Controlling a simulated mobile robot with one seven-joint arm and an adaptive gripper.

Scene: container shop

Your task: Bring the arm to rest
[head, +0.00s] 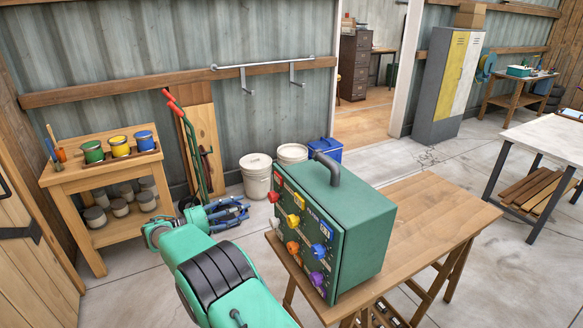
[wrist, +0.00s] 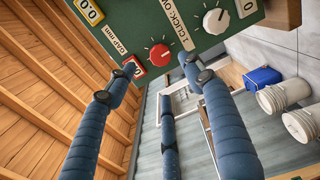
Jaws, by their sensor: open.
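My arm is green and reaches up from the bottom of the head view. My gripper (head: 230,214) has blue fingers and is left of a green box (head: 362,232) with coloured knobs and a grey top handle. The box's front panel (wrist: 110,22) fills the top of that view, with a red knob (wrist: 158,55) showing between the fingertips and a white knob (wrist: 216,21) to the right. Whether a fingertip touches the panel I cannot tell.
The box stands on a wooden table (head: 430,215). A wooden stand (head: 70,178) with paint cans is at the left. Open floor lies left of the table.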

